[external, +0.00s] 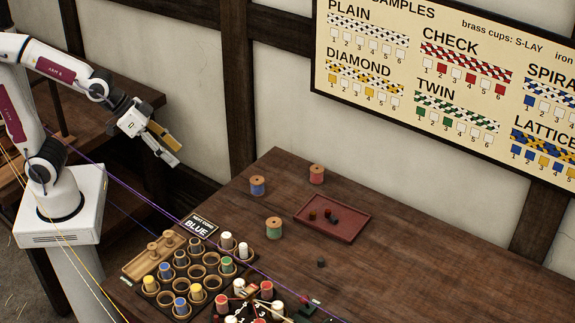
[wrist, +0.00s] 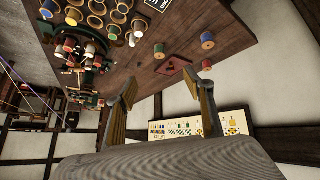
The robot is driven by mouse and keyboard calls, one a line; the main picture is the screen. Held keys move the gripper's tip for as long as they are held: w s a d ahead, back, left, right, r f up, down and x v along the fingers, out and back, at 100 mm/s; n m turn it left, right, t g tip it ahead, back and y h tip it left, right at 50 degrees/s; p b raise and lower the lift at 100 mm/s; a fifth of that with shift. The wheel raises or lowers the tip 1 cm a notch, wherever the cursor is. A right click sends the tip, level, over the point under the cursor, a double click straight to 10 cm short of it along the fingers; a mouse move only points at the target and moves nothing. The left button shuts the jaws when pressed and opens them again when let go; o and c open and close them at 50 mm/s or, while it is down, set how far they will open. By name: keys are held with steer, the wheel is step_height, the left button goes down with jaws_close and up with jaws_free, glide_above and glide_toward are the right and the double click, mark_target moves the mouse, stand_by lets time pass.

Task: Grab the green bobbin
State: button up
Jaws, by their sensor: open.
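The green bobbin (external: 274,228) is a spool with pale wooden ends and green thread, standing upright on the brown table (external: 400,250), left of a dark red tray. In the wrist view a greenish bobbin (wrist: 159,51) shows on the tabletop, beyond the fingertips. My gripper (external: 178,157) is open and empty, in the air left of the table and well apart from the bobbin. Its two spread fingers also show in the wrist view (wrist: 163,82).
A blue bobbin (external: 257,186) and a red bobbin (external: 316,174) stand behind the green one. The red tray (external: 357,220) holds small dark pieces. A rack of cups (external: 211,283) with several bobbins fills the front left, beside a "BLUE" card (external: 198,226). Coloured strands cross nearby.

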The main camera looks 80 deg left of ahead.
steer(key=w+d+f+n+t+y, duration=0.1)
steer(key=w+d+f+t, duration=0.15)
steer(key=w+f, duration=0.55)
steer(key=w+d+f+t, duration=0.1)
steer(key=w+d+f, duration=0.4)
steer(key=w, duration=0.6)
steer(key=t+y, duration=0.2)
glide_toward(271, 222)
steer(key=w, duration=0.3)
steer(key=shift+f+n, duration=0.1)
steer(key=shift+n, duration=0.2)
steer(key=shift+a+f, duration=0.1)
steer(key=shift+f, duration=0.5)
steer(key=shift+w, duration=0.1)
steer(key=shift+x, duration=1.3)
